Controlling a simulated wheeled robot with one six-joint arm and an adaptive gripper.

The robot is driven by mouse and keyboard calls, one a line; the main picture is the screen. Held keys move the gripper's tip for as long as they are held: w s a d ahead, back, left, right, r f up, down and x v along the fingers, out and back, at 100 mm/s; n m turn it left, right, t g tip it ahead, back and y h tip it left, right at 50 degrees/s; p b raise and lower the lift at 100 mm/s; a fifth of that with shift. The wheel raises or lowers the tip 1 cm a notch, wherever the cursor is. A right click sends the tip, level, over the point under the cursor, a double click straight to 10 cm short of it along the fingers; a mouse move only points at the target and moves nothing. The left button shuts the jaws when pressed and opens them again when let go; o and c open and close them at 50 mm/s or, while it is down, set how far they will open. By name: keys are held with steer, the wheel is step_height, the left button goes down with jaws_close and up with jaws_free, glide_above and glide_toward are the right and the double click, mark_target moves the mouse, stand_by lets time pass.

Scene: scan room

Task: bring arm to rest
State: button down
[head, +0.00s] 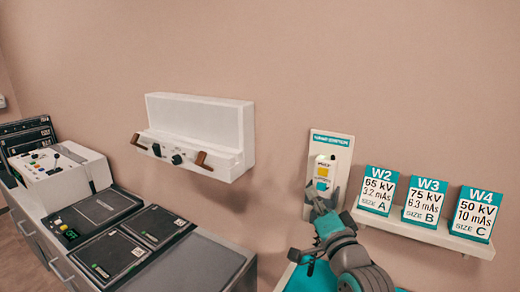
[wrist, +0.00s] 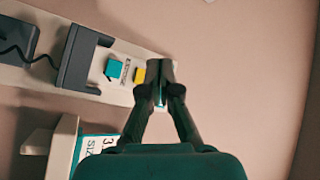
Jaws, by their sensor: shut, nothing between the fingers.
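My gripper (head: 322,197) is in the right half of the head view, in front of the lower part of a white wall panel with a teal header (head: 334,140). In the wrist view my gripper (wrist: 160,82) has its fingers together at the tips, with nothing held. The tips overlap the end of the panel (wrist: 118,100) in that view, near a yellow block (wrist: 139,75). I cannot tell whether they touch the panel. My arm reaches up from the bottom of the head view.
A shelf (head: 425,233) with cards W2 (head: 377,190), W3 (head: 425,200) and W4 (head: 474,214) is close right of my gripper. A white wall box with brown handles (head: 200,125) is left. A counter (head: 215,265) with a control console (head: 60,172) and dark cassettes stands lower left.

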steer(key=s+f+n+g+h, duration=0.1)
steer(key=s+f+n, duration=0.1)
steer(key=s+f, duration=1)
steer(key=s+f+n+g+h, duration=0.1)
steer(key=s+f+n+g, duration=0.1)
steer(key=s+f, duration=1.05)
steer(key=s+f+n+g, duration=0.1)
steer(key=s+f+n, duration=0.1)
steer(key=s, duration=1.1)
steer(key=s+f+n+g, duration=0.1)
steer(key=s+f+n, duration=0.2)
steer(key=s, duration=1)
steer(key=shift+s+d+f+n+g+h, duration=0.25)
steer(key=shift+s+d+n+g+h, duration=0.05)
steer(key=shift+d+n+h, duration=0.1)
